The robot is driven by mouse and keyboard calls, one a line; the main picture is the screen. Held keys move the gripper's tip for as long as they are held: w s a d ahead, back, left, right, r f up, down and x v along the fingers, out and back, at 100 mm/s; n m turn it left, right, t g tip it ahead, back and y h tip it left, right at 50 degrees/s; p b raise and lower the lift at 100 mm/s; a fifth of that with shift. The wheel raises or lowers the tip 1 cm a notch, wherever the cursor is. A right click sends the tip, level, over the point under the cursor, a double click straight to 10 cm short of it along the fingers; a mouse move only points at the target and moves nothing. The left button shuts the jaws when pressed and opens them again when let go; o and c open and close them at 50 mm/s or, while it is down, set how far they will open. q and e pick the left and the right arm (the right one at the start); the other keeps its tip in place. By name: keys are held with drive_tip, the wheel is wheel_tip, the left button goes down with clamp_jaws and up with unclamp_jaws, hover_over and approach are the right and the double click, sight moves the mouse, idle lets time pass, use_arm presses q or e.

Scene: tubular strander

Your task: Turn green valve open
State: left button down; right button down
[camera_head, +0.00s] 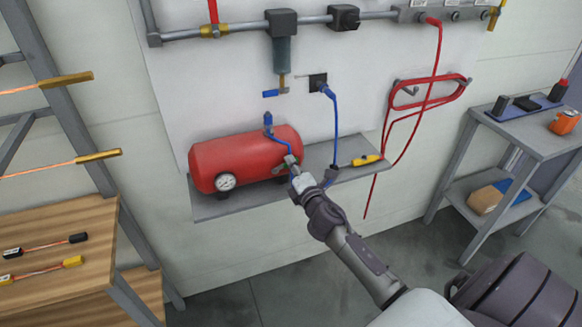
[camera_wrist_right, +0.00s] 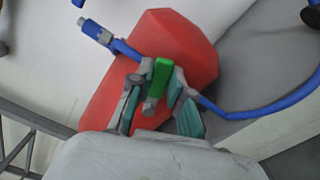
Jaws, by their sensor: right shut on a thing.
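The green valve handle (camera_wrist_right: 161,76) shows in the right wrist view, upright between the fingers of my right gripper (camera_wrist_right: 155,97). The gripper is shut on it. In the head view my right gripper (camera_head: 292,169) is at the right end of the red tank (camera_head: 240,157), where it hides most of the valve. The tank also fills the middle of the right wrist view (camera_wrist_right: 165,35). A blue hose (camera_wrist_right: 265,107) runs off to the right from beside the fingers. My left gripper is not in view.
The tank rests on a grey wall shelf (camera_head: 235,204) with a pressure gauge (camera_head: 226,182) on its front. A yellow-handled tool (camera_head: 366,160) lies on the shelf to the right. A wooden bench (camera_head: 65,235) stands left and a grey side table (camera_head: 535,145) right.

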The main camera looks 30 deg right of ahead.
drive_tip(key=shift+d+f+m+b, duration=0.1)
drive_tip(key=shift+f+m+b, duration=0.35)
drive_tip(key=shift+m, duration=0.6)
drive_tip(key=shift+d+f+m+b, duration=0.1)
drive_tip(key=shift+f+m+b, duration=0.3)
drive_tip(key=shift+m, duration=0.65)
drive_tip(key=shift+f, duration=0.15)
drive_tip(key=c, duration=1.1)
unclamp_jaws()
drive_tip(key=shift+o, duration=0.2)
drive_tip(key=shift+s, duration=0.15)
drive_tip(key=v, duration=1.1)
drive_tip(key=shift+s+a, duration=0.2)
drive_tip(key=shift+s, duration=0.2)
